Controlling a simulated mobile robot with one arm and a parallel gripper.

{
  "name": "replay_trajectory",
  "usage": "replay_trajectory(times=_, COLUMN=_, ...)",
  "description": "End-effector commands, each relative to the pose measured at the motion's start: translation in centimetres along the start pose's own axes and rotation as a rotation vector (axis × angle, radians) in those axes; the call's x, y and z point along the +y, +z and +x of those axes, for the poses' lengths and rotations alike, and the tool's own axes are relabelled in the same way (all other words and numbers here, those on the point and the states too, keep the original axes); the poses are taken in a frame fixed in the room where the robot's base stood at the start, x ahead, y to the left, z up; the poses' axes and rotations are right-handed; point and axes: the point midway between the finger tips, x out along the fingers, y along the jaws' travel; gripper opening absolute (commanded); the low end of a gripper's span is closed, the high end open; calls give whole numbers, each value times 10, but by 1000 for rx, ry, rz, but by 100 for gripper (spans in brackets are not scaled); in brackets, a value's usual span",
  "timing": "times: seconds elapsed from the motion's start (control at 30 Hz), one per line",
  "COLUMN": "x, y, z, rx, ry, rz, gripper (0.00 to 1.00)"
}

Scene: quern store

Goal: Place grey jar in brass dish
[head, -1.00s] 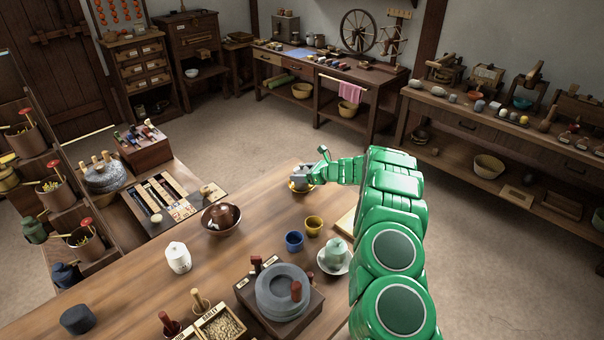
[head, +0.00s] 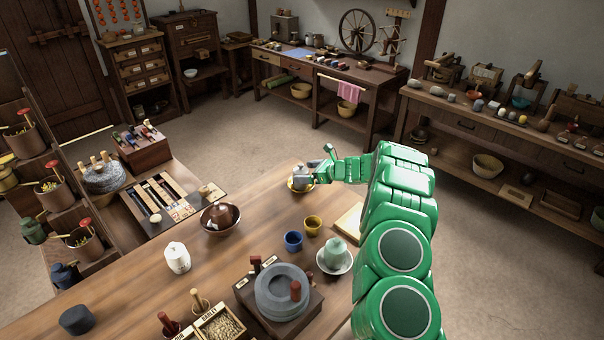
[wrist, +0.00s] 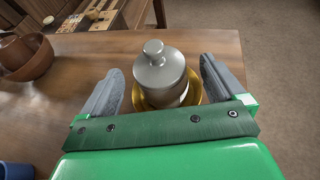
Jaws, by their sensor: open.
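The grey jar (wrist: 159,75), with a knobbed lid, stands upright in the brass dish (wrist: 194,92) in the wrist view. In the head view the jar (head: 300,174) and the dish (head: 293,186) are at the far end of the table, partly hidden by my gripper. My gripper (wrist: 160,82) is open, with one finger on each side of the jar and a gap visible on both sides. In the head view my gripper (head: 318,172) is just right of the jar. The jar's base is hidden in the dish.
A brown bowl (head: 219,217) with something brown in it stands left of the dish. The table around the dish is clear.

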Motion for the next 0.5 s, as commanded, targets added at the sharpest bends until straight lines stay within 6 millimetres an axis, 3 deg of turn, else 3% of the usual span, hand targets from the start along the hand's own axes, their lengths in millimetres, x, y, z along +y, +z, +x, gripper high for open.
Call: replay_trajectory(times=0.5, x=-1, y=-1, z=-79, rx=1, ry=-2, rz=3, gripper=96)
